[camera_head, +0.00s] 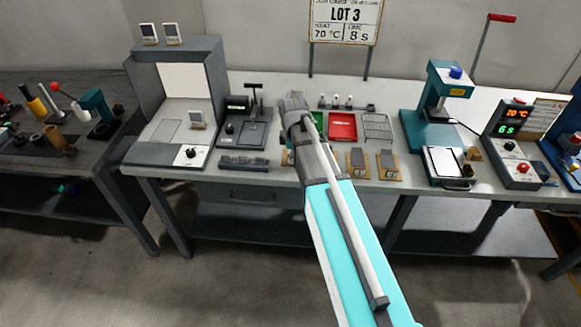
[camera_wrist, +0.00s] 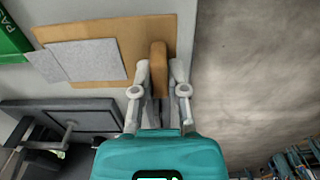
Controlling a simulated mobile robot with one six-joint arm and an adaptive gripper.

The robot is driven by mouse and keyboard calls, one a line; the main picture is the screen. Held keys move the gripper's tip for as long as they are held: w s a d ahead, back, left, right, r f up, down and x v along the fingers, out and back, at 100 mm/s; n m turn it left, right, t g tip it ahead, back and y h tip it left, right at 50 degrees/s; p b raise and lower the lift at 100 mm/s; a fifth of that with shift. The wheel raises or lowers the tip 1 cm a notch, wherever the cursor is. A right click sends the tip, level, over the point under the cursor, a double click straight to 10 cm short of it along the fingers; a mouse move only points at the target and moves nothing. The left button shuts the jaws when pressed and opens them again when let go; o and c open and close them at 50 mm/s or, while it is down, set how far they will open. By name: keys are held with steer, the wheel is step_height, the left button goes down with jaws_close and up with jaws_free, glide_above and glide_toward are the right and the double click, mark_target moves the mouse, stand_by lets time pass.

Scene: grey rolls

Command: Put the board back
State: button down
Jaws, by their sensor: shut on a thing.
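A tan board (camera_wrist: 150,30) with a grey sheet (camera_wrist: 85,62) on it lies at the table's front edge in the wrist view. My gripper (camera_wrist: 159,72) is shut on the board's brown wooden handle (camera_wrist: 158,54), one finger on each side. The board looks flat and low over the table; I cannot tell whether it touches. In the head view only a sliver of this board (camera_head: 287,158) shows left of my arm, and my arm hides the fingers. Two similar boards with grey pieces, one left (camera_head: 358,161) and one right (camera_head: 388,163), lie to the right of my arm.
A green tray (camera_wrist: 12,40) and a dark grey fixture (camera_wrist: 75,115) lie close to the board. A red tray (camera_head: 342,127) and wire rack (camera_head: 377,127) stand behind. A teal press (camera_head: 432,125) stands right, a grey booth (camera_head: 180,100) left. Floor lies beyond the front edge.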

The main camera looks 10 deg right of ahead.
stand_by(0.3)
steer(key=shift+w+d+f+b, duration=0.3)
steer(key=shift+w+f+b, duration=0.1)
steer(key=shift+f+b, duration=0.3)
steer(key=shift+s+f+b, duration=0.1)
steer(key=shift+f+b, duration=1.2)
steer(key=shift+f, duration=0.15)
steer(key=c, duration=0.7)
jaws_free()
steer(key=shift+o, duration=0.2)
step_height(320, 180, up, 12)
steer(key=p, duration=1.2)
steer(key=shift+r, duration=0.2)
